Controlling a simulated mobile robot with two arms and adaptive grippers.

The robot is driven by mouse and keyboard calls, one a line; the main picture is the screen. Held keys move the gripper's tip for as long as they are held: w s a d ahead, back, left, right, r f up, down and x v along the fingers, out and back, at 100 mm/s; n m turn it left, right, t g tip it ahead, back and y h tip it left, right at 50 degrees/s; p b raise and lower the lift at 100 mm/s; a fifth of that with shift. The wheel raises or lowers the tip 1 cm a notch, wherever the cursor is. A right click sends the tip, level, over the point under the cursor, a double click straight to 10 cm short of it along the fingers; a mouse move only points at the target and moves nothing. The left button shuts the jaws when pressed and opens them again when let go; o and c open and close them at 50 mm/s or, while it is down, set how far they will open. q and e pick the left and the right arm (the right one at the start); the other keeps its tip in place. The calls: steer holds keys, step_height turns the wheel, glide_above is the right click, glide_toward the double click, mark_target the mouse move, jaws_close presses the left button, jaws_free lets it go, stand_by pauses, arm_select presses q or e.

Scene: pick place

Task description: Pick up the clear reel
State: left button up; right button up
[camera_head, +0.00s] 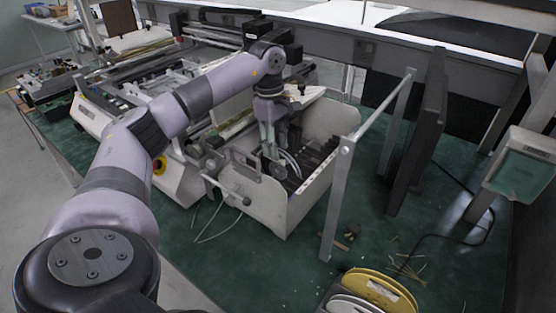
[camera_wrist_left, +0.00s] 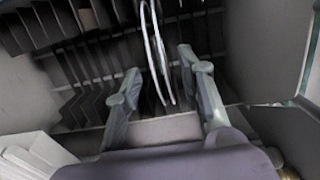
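A thin, pale-rimmed clear reel (camera_head: 291,163) stands on edge in the dark slotted rack inside the white bin of the machine. It also shows edge-on in the left wrist view (camera_wrist_left: 155,50). My left gripper (camera_head: 273,152) points down into the bin beside the reel. In the left wrist view its two fingers (camera_wrist_left: 160,64) are spread apart, with the reel's edge between and beyond them and a gap on both sides. I cannot tell how deep the fingers are relative to the reel. My right gripper is not in view.
The bin's white walls (camera_head: 310,207) rise close around my left gripper. A grey metal post frame (camera_head: 337,205) stands just right of the bin. A yellow reel (camera_head: 380,288) and a whitish one (camera_head: 350,305) lie at the bottom edge.

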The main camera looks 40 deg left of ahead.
mark_target(278, 170)
arm_select(q)
step_height(278, 170, down, 2)
steer(key=shift+d+f, duration=0.15)
steer(key=shift+f, duration=0.05)
steer(key=shift+c, duration=0.6)
jaws_close()
